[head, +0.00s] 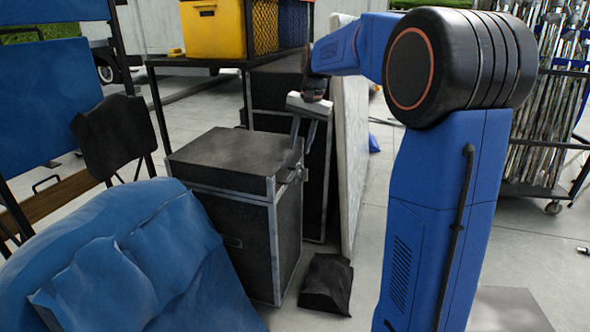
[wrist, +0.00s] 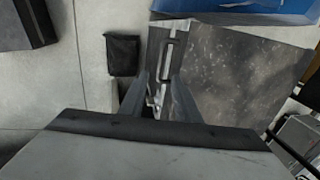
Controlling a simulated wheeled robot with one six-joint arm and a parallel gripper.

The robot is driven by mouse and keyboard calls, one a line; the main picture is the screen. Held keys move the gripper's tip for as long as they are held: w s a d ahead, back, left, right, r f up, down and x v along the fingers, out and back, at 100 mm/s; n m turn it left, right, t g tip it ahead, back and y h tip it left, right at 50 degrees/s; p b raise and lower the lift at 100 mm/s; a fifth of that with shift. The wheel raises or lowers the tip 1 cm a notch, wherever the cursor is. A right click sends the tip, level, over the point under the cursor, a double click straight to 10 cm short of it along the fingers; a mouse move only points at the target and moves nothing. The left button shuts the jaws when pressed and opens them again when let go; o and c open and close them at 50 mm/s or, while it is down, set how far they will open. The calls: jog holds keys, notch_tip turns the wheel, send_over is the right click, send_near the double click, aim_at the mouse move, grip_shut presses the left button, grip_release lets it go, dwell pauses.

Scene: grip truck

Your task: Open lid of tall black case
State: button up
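The tall black case (head: 240,235) stands upright on the floor with metal edges. Its dark lid (head: 228,160) lies flat on top and looks closed; the lid's top also fills the right of the wrist view (wrist: 240,80). My gripper (head: 300,162) points down at the lid's right side, by metal hardware there. In the wrist view my gripper (wrist: 160,85) has its two fingers apart, straddling the strip along the lid's edge. A metal handle or latch (wrist: 170,50) shows just beyond the fingertips. I cannot tell if the fingers touch the case.
A black bag (head: 327,284) lies on the floor right of the case. A blue cloth-covered heap (head: 130,260) is close at its left. Behind stand a shelf with a yellow crate (head: 213,30), another dark case (head: 280,95) and a pale upright panel (head: 348,140).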

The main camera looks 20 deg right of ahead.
aim_at(294, 174)
jog(key=f, duration=0.3)
jog(key=a+f, duration=0.1)
jog(key=f, duration=0.2)
jog(key=w+f, duration=0.1)
jog(key=f, duration=0.2)
jog(key=shift+w+a+f, duration=0.1)
jog(key=shift+a+f, duration=0.1)
jog(key=shift+f, duration=0.2)
grip_shut()
